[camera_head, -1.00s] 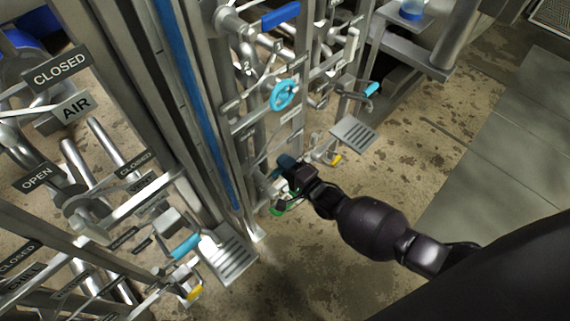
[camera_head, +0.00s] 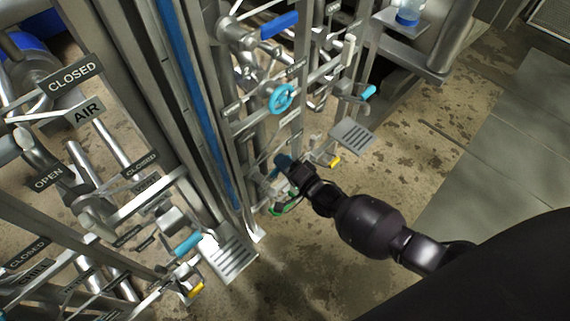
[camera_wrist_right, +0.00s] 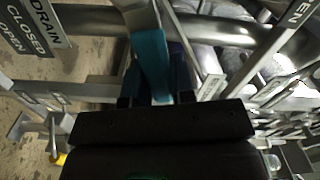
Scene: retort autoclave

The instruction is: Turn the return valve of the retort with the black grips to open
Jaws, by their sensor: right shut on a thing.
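In the right wrist view my right gripper (camera_wrist_right: 158,92) is shut on a teal-gripped valve lever (camera_wrist_right: 150,55). The lever's bare metal arm runs up out of the top of that view. In the head view the gripper hides most of this lever. A sign reading DRAIN, CLOSED and OPEN (camera_wrist_right: 30,28) is beside the held lever. My left gripper is out of view.
Slotted steps (camera_head: 228,257) and (camera_head: 352,137) stick out on either side. A CLOSED sign (camera_head: 75,73) stands at left. The floor at right is clear.

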